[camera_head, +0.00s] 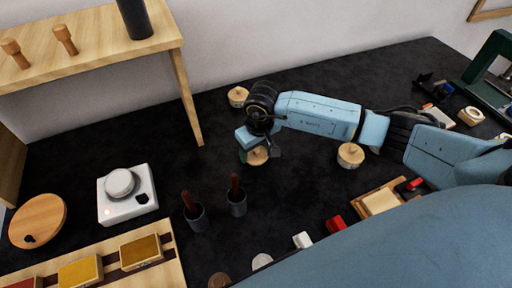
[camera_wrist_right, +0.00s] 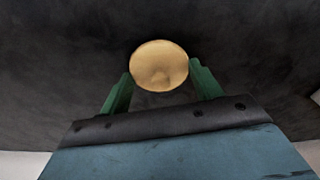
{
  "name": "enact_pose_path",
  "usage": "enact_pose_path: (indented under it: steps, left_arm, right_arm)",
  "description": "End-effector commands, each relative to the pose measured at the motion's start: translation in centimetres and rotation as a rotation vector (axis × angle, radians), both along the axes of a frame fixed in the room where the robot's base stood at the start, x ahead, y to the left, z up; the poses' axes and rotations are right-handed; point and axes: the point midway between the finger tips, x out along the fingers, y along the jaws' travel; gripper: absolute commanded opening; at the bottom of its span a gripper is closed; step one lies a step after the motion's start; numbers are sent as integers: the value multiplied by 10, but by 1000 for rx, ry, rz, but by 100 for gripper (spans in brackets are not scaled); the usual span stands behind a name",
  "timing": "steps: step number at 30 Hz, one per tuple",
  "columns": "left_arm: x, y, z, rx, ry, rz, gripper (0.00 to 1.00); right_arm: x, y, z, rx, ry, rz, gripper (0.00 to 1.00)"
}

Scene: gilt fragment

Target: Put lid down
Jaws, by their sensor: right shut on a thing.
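My right gripper (camera_head: 260,150) is at the middle of the dark table. It is shut on a round pale wooden lid (camera_head: 257,157). In the right wrist view the lid (camera_wrist_right: 159,65) is a tan disc between the two green fingers (camera_wrist_right: 160,88). The gripper partly covers the lid in the head view, and I cannot tell whether it touches the table or sits on a jar. My left gripper is not in view.
One wooden-topped jar (camera_head: 238,97) stands behind the gripper and another (camera_head: 350,155) to its right, below my arm. Two dark cups with brown-handled tools (camera_head: 238,203) stand in front. A white scale-like device (camera_head: 127,194) is at left, near a wooden shelf (camera_head: 95,40).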

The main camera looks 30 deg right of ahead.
Motion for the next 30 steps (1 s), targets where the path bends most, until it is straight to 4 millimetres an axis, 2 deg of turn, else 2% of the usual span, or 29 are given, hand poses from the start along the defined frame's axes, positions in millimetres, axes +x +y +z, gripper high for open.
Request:
enact_pose_path:
  steps: [10, 11, 15, 26, 30]
  left_arm:
    - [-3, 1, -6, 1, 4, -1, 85]
    - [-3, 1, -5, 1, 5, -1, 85]
    - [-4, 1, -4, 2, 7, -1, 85]
    - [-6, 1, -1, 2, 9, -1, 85]
    - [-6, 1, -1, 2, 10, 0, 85]
  right_arm:
    - [1, 0, -4, -1, -2, 1, 42]
    - [1, 0, -3, -1, -2, 1, 66]
    - [1, 0, -2, -1, -2, 0, 85]
    - [0, 0, 1, 0, -1, 0, 86]
    - [0, -2, 17, -2, -7, 1, 86]
